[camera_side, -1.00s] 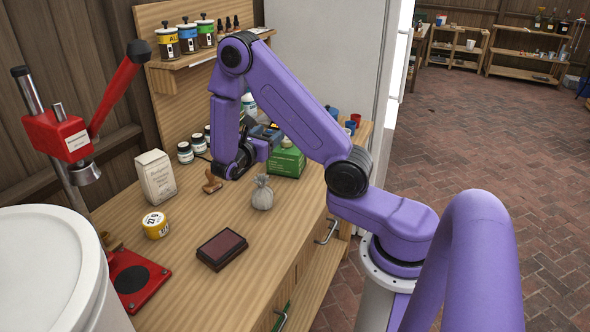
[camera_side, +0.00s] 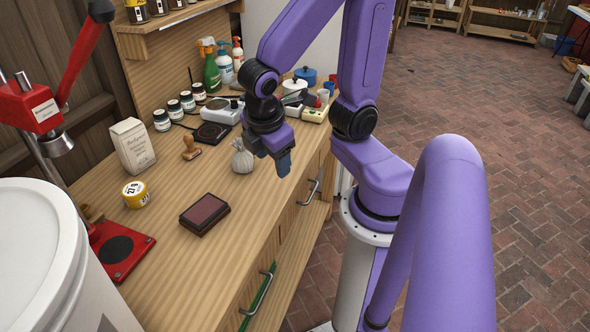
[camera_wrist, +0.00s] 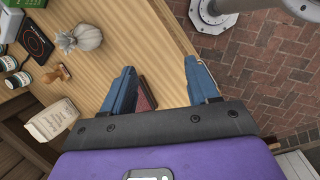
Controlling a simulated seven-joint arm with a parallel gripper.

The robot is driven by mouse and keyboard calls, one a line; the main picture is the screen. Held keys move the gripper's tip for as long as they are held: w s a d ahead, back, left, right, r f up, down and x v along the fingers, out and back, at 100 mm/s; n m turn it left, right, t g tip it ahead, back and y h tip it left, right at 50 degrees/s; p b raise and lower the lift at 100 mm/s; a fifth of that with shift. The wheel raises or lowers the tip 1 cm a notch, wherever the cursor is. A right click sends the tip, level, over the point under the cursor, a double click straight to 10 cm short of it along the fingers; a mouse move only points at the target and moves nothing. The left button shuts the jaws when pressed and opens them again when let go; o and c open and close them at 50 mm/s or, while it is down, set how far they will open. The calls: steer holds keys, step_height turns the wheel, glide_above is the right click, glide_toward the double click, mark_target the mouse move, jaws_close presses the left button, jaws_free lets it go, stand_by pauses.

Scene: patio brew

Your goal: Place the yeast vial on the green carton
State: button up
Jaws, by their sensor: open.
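My gripper (camera_side: 283,165) is open and points down beside the small grey sack, near the bench's front edge. In the wrist view its two blue fingers (camera_wrist: 160,82) are apart with nothing held between them. A green box at the top left corner of the wrist view, probably the green carton (camera_wrist: 22,3), is mostly cut off. In the side view the carton does not show; my gripper appears to hide its spot. I cannot pick out the yeast vial for certain in either view. Several small dark-capped jars (camera_side: 174,110) stand at the back of the bench.
The grey sack (camera_side: 242,159), wooden stamp (camera_side: 190,149), dark red pad (camera_side: 204,214), yellow tin (camera_side: 135,194) and paper bag (camera_side: 133,147) stand on the bench. A scale (camera_side: 222,111) and spray bottles are behind. The front strip of bench right of the pad is clear.

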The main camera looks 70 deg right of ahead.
steer(key=s+a+r+y, duration=0.1)
steer(key=s+a+y, duration=0.2)
steer(key=s, duration=0.3)
steer(key=shift+s+a+r+y, duration=0.3)
steer(key=shift+a+y, duration=0.1)
steer(key=shift+a, duration=0.3)
